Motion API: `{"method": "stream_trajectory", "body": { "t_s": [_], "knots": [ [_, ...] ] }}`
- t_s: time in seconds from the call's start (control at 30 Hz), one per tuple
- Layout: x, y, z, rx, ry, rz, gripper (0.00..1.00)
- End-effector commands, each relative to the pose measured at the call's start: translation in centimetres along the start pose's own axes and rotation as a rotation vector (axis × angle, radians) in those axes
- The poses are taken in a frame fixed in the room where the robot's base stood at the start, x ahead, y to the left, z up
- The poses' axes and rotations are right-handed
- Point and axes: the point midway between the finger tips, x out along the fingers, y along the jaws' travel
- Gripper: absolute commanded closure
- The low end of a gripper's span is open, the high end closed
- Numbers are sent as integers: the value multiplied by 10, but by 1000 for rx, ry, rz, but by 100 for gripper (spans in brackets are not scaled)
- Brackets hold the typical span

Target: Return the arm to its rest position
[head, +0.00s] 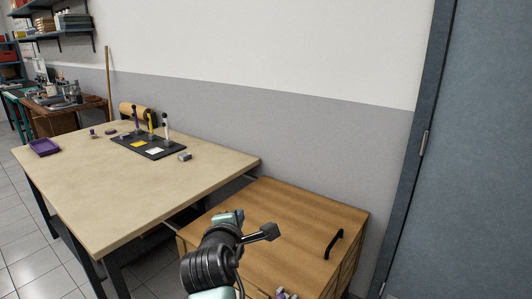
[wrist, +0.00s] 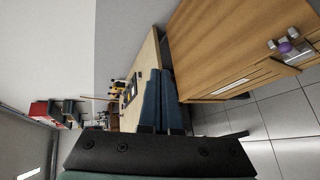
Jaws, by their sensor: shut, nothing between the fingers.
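My gripper (wrist: 160,73) shows in the wrist view with its two dark blue fingers together, shut and empty. The fingers point out past the side of the wooden cabinet (wrist: 215,40) toward the long table (wrist: 150,52); nothing touches them there. In the head view my arm rises from the bottom centre, bent, in front of the wooden cabinet (head: 290,215). The fingers are hard to make out in that view.
The long table (head: 90,190) holds a purple tray (head: 44,147) and a dark mat (head: 156,147) with upright tools. Small silver and purple parts (head: 285,294) sit at the cabinet's near edge. A black handle (head: 334,243) lies on the cabinet. A grey door (head: 470,150) stands right.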

Motion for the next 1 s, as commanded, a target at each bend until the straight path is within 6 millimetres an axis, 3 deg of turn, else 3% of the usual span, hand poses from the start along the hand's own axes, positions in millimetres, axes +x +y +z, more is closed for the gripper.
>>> {"method": "stream_trajectory", "body": {
  "t_s": [0.03,0.2,0.3,0.43,0.6,0.7,0.83,1.0],
  "knots": [
    [-21,39,10,142,12,91,100],
    [-96,140,44,604,115,367,100],
    [-152,189,67,851,217,521,100],
    [-233,238,97,1135,394,704,100],
    [-333,275,128,1407,663,882,100],
    [-375,284,138,1498,792,939,100],
    [-404,287,145,1556,888,974,100],
    [-409,287,145,1564,903,979,100]
  ]
}}
